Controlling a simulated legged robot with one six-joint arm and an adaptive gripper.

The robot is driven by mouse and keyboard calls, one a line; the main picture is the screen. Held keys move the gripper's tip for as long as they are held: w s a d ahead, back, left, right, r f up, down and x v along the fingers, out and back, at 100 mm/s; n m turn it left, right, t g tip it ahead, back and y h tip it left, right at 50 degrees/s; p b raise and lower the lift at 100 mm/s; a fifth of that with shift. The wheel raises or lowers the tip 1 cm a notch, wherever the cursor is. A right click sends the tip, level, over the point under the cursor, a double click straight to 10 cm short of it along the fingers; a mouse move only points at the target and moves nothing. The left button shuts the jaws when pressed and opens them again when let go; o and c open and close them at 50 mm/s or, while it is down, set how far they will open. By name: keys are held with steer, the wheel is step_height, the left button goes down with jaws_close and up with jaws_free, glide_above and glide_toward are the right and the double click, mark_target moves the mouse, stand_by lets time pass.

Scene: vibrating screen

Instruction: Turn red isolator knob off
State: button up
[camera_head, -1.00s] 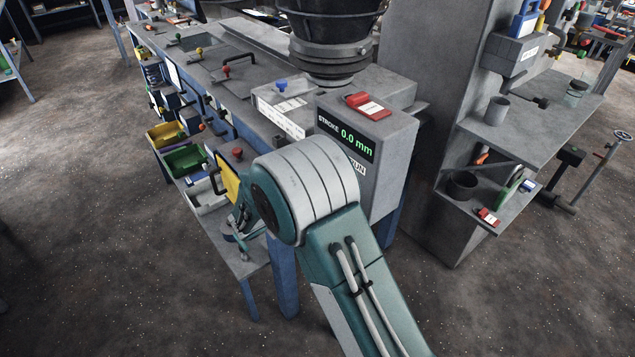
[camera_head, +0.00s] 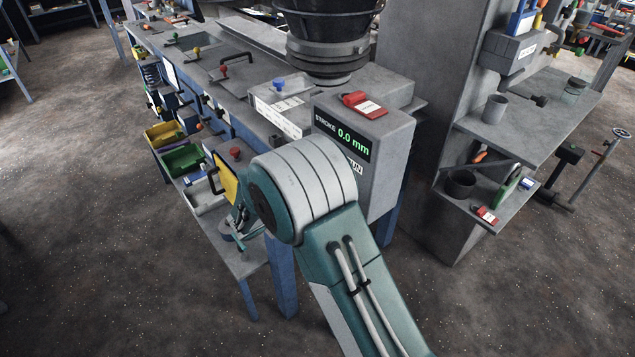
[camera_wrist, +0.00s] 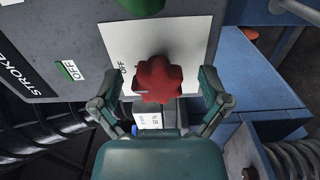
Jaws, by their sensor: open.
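The red isolator knob (camera_wrist: 158,80) shows in the wrist view as a lobed, star-shaped knob in front of a pale plate (camera_wrist: 190,35). The letters "OFF" stand on the plate to the knob's left. My gripper (camera_wrist: 158,77) is open, with one finger on each side of the knob. Gaps show between both fingers and the knob, so I see no grip on it. In the head view my own arm covers most of the gripper, and I cannot make out the isolator knob for certain there.
In the head view, a grey box (camera_head: 385,150) reading 0.0 mm stands right behind my arm.

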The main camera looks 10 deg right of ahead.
steer(key=shift+a, duration=0.1)
steer(key=v, duration=1.2)
steer(key=s+d+r+m+g+y, duration=0.25)
steer(key=s+d+r+g, duration=0.2)
steer(key=d, duration=0.25)
steer(key=s+d+r+m+g+y, duration=0.1)
steer(key=s+d+r+g+y, duration=0.2)
steer(key=s+d, duration=0.35)
steer(key=s+d+r+m+t+y, duration=0.1)
steer(key=s+r+t+y, duration=0.1)
steer(key=s+y, duration=0.3)
steer(key=s+d+r+m+t+y, duration=0.1)
steer(key=s+r+t+y, duration=0.1)
steer(key=s+y, duration=0.3)
steer(key=shift+s+d+r, duration=0.35)
steer(key=shift+s+r, duration=0.5)
steer(key=shift+s, duration=1.25)
